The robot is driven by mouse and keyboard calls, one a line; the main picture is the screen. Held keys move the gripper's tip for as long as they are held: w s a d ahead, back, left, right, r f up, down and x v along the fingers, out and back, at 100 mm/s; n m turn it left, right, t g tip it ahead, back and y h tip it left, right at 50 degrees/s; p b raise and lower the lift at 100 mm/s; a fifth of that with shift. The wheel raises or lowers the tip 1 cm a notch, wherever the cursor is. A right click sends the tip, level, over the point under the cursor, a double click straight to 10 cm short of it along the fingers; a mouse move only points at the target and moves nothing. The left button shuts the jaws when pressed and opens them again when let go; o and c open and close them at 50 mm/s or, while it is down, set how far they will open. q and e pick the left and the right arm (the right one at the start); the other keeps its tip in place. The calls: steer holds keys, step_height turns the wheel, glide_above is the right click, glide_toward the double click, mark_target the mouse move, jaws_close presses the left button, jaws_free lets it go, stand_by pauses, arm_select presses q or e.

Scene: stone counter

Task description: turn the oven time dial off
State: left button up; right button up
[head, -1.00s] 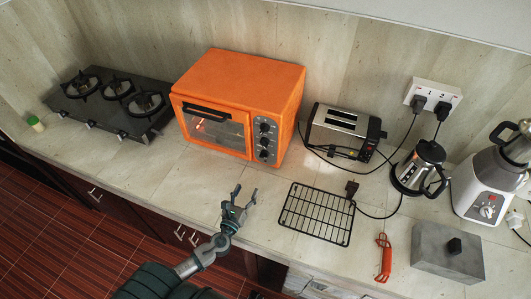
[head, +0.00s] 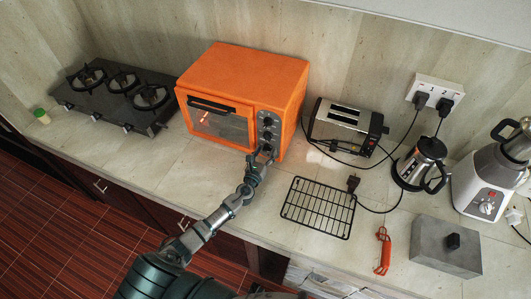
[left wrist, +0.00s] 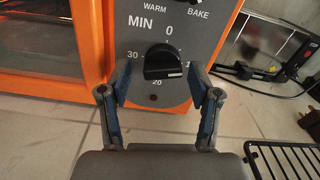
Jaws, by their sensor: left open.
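The orange oven (head: 240,80) stands at the back of the counter with its door shut and a light glowing inside. Its control panel, on the right of its front, has several black dials in a column. The time dial (left wrist: 163,62) is the lowest, black, marked MIN with 0 at the top; its white mark points to the right and slightly down. My left gripper (head: 262,155) is in front of the panel's lower end. In the left wrist view the open fingers (left wrist: 160,88) stand on either side of the dial, with nothing held. My right gripper is not in view.
A wire rack (head: 318,208) lies on the counter right of my left arm. A toaster (head: 345,127) stands right of the oven, and a gas hob (head: 115,97) is to its left. A kettle (head: 420,165), a blender (head: 497,175) and a grey box (head: 446,247) are farther right.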

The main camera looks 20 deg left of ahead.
arm_select(q)
steer(key=shift+d, duration=0.1)
steer(key=shift+c, duration=0.9)
steer(key=c, duration=0.9)
steer(key=shift+s, duration=0.1)
steer(key=shift+c, duration=0.2)
steer(key=shift+n, duration=0.3)
steer(key=n+b, duration=0.1)
steer(key=n, duration=0.3)
steer(key=n+b, duration=0.1)
steer(key=n, duration=0.3)
steer(key=n+b, duration=0.1)
steer(key=n, duration=0.2)
steer(key=shift+d+r+n, duration=0.15)
steer(key=shift+r+n, duration=0.1)
steer(key=shift+n, duration=0.15)
steer(key=n, duration=0.3)
steer(key=shift+n, duration=0.4)
